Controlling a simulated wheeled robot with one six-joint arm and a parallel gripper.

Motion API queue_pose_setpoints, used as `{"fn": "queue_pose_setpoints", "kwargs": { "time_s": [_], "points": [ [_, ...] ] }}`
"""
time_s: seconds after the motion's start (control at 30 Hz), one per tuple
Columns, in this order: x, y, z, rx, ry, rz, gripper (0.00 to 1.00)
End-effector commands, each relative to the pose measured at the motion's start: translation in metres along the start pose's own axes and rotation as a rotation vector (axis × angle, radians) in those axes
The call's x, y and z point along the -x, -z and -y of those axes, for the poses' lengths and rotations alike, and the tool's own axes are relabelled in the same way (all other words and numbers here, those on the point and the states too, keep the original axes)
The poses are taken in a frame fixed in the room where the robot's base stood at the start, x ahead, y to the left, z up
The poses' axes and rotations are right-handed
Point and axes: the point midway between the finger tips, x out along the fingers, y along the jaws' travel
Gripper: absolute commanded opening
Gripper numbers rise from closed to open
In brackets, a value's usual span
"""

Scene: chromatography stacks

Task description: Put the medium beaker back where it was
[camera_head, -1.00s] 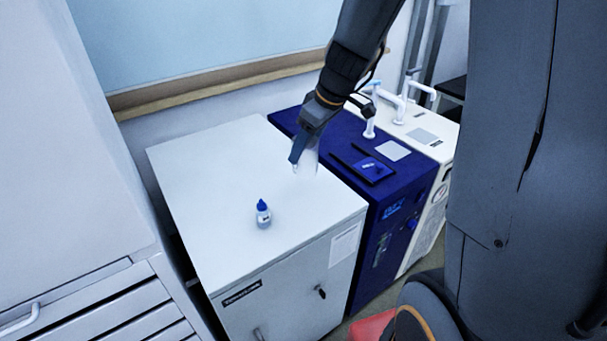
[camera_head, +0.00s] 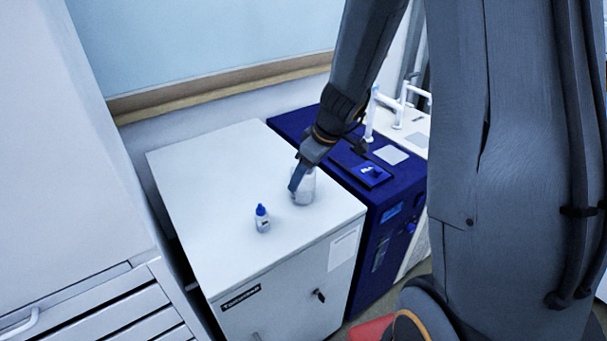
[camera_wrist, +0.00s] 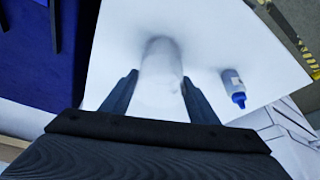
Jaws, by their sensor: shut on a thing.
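The medium beaker (camera_head: 304,190) is clear glass and looks upright, low over or on the white cabinet top; I cannot tell if its base touches. My gripper (camera_head: 295,184) is shut on it, with a blue finger against its near left side. In the wrist view the beaker (camera_wrist: 160,80) shows faintly between the two fingers of my gripper (camera_wrist: 160,88). Its outline is hard to make out against the white top.
The white cabinet (camera_head: 215,165) has free room on its left and back. A small bottle with a blue cap (camera_head: 262,218) stands left of the beaker; the wrist view shows this bottle (camera_wrist: 234,88) to the right. A dark blue machine (camera_head: 345,150) adjoins the cabinet's right side.

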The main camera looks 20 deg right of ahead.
Motion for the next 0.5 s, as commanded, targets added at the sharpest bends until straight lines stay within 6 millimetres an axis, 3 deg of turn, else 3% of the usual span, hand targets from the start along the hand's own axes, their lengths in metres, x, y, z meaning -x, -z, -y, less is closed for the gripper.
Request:
{"fn": "queue_pose_setpoints", "kwargs": {
  "time_s": [0.13,0.17,0.27,0.5],
  "points": [
    [-0.003,-0.0009,-0.0004,0.0,0.0,0.0,0.2],
    [-0.0031,-0.0012,-0.0001,0.0,0.0,0.0,0.56],
    [-0.0023,-0.001,0.0001,0.0,0.0,0.0,0.73],
    [-0.0022,-0.0009,0.0001,0.0,0.0,0.0,0.73]
  ]
}}
